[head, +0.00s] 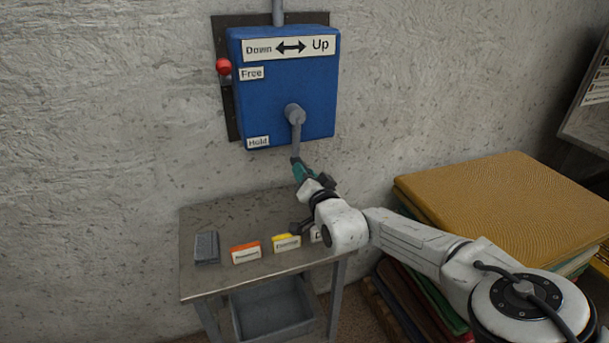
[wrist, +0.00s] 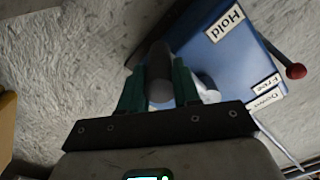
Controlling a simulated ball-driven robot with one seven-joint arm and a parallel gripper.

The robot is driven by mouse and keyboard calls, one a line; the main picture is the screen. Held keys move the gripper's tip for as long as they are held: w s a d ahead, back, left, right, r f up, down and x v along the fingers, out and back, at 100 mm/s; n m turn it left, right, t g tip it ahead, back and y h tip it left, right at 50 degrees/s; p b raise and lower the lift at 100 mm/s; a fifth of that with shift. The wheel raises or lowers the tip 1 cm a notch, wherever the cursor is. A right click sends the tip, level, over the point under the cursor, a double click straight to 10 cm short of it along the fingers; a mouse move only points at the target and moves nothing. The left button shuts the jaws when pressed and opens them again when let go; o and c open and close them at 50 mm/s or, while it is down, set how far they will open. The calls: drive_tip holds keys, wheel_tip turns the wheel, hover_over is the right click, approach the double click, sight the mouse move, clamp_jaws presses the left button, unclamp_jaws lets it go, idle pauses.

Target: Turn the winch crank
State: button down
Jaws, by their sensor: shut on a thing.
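The blue winch box (head: 285,85) is mounted on the wall, with "Down", "Up", "Free" and "Hold" labels. Its grey crank (head: 297,132) hangs downward from the hub at the lower middle of the box. A red-knobbed lever (head: 224,67) sticks out at the box's left side, beside "Free". My gripper (head: 299,171) is at the lower end of the crank, below the box. In the wrist view its green fingers (wrist: 160,88) are shut on either side of the dark crank handle (wrist: 158,62). The "Hold" label shows behind it. The fingers hide part of the handle.
A metal table (head: 225,222) stands under the winch with a grey block (head: 207,248) and several labelled cards, one orange (head: 245,252). A grey bin (head: 270,310) sits below. Folded rugs, yellow on top (head: 500,205), are stacked at right beside my arm.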

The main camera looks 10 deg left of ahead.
drive_tip(key=c, duration=0.9)
unclamp_jaws()
drive_tip(key=shift+w+d, duration=0.1)
drive_tip(key=shift+d, duration=0.05)
drive_tip(key=shift+c, duration=0.2)
drive_tip(key=shift+o, duration=0.7)
drive_tip(key=shift+s, duration=0.2)
drive_tip(key=p+v, duration=0.5)
drive_tip(key=v, duration=0.5)
drive_tip(key=shift+s+d, duration=0.2)
